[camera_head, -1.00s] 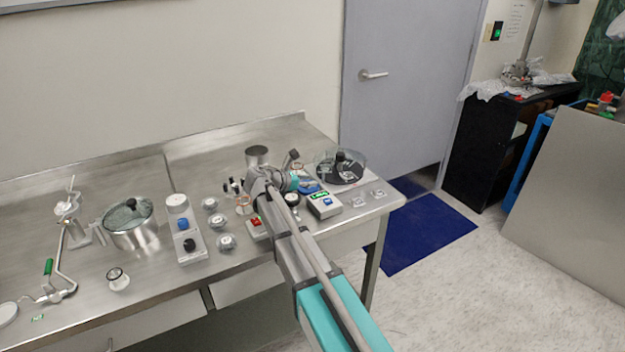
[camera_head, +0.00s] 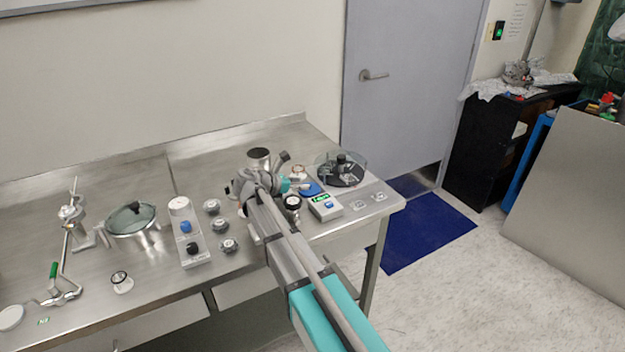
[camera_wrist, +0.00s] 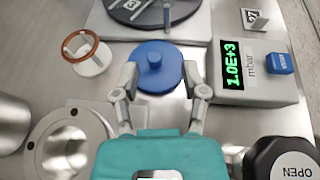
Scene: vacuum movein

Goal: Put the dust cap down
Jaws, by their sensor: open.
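The dust cap, a blue disc with a small raised knob (camera_wrist: 153,78), lies flat on the steel bench in the wrist view. In the head view the blue cap (camera_head: 312,188) shows just right of my gripper (camera_head: 288,185). My gripper (camera_wrist: 160,78) is open in the wrist view, its two grey fingers spread to the left and right of the cap's near part. I cannot tell whether either finger touches the cap's edge. Nothing is held between the fingers.
A pressure gauge (camera_wrist: 250,72) reading 1.0E+3 mbar stands right of the cap. A white ring with an orange O-ring (camera_wrist: 87,52) is left, a steel flange (camera_wrist: 62,150) nearer, and a black OPEN knob (camera_wrist: 280,160) at lower right. A dark round plate (camera_head: 340,176) lies behind.

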